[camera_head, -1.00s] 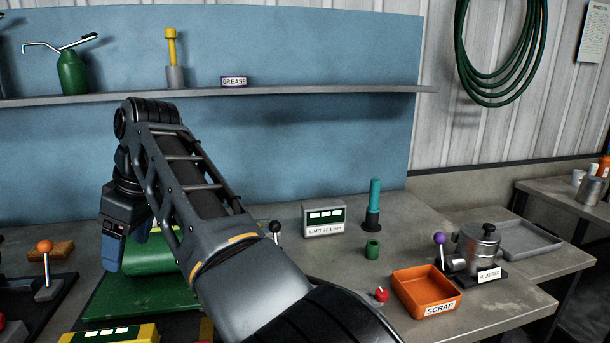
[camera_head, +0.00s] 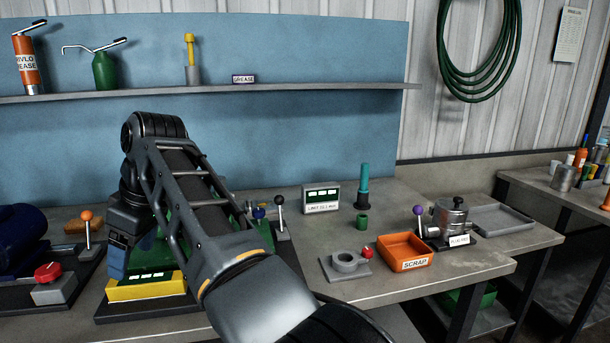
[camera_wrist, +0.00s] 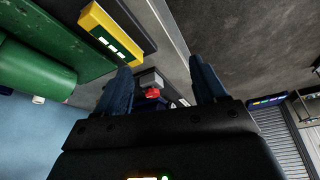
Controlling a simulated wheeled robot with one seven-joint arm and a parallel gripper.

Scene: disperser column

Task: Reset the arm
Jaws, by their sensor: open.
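My arm reaches over the workbench (camera_head: 400,285) in the head view, with the wrist hanging down at the left. My gripper (camera_wrist: 165,80) is open in the wrist view, its two blue-grey fingers apart and nothing held between them. The green cylinder (camera_wrist: 35,70) and the yellow box also show at the left of the wrist view. A grey box with a red knob (camera_wrist: 152,92) appears beyond the fingers.
An orange scrap tray (camera_head: 404,252), a grey ring fixture (camera_head: 346,264) and a metal pot (camera_head: 452,217) stand to the right. A lever with an orange knob (camera_head: 87,228) stands at the left. A shelf (camera_head: 290,89) runs behind the arm.

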